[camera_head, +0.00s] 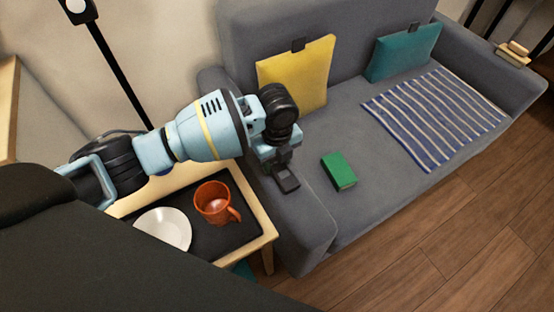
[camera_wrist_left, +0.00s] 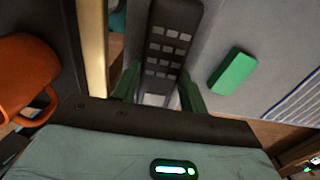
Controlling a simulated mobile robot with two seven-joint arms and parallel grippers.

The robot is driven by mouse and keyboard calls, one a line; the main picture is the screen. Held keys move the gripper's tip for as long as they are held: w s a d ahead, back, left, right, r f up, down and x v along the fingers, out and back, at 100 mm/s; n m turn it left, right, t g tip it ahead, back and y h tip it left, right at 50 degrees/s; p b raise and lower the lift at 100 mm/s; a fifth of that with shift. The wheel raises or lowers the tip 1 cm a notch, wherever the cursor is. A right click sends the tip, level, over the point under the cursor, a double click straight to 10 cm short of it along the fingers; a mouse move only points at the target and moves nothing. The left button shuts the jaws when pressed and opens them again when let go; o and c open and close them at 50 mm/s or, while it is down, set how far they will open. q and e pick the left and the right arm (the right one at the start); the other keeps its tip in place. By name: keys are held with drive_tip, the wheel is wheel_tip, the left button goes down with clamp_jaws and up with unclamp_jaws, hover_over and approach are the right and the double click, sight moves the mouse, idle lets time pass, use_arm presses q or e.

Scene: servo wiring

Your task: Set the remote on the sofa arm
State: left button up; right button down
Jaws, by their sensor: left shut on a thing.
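The remote (camera_wrist_left: 172,45) is a dark slab with rows of grey buttons in the left wrist view. My left gripper (camera_wrist_left: 158,92) is shut on it, with one green-tinted finger on each side of its near end. In the head view my left gripper (camera_head: 282,172) points down over the grey sofa arm (camera_head: 298,222) at the near left end of the sofa. The remote lies along the line of the fingers, over the arm's top. I cannot tell whether it touches the fabric. My right gripper is in neither view.
A side table (camera_head: 264,236) beside the sofa arm holds an orange mug (camera_head: 212,204) and a white plate (camera_head: 165,229). A green box (camera_head: 338,171), yellow cushion (camera_head: 297,78), teal cushion (camera_head: 404,52) and striped cloth (camera_head: 433,117) are on the sofa. The arm's front is bare.

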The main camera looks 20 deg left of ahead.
sight(277, 164)
use_arm(q)
drive_tip(key=o, duration=0.7)
drive_tip(key=shift+f, duration=0.1)
drive_tip(key=o, duration=0.3)
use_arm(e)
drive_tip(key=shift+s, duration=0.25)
use_arm(q)
drive_tip(key=shift+o, duration=0.2)
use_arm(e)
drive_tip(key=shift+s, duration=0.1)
use_arm(q)
wheel_tip(277, 164, up, 12)
drive_tip(key=p, duration=0.2)
drive_tip(key=shift+r+p, duration=0.2)
drive_tip(key=shift+p, duration=0.2)
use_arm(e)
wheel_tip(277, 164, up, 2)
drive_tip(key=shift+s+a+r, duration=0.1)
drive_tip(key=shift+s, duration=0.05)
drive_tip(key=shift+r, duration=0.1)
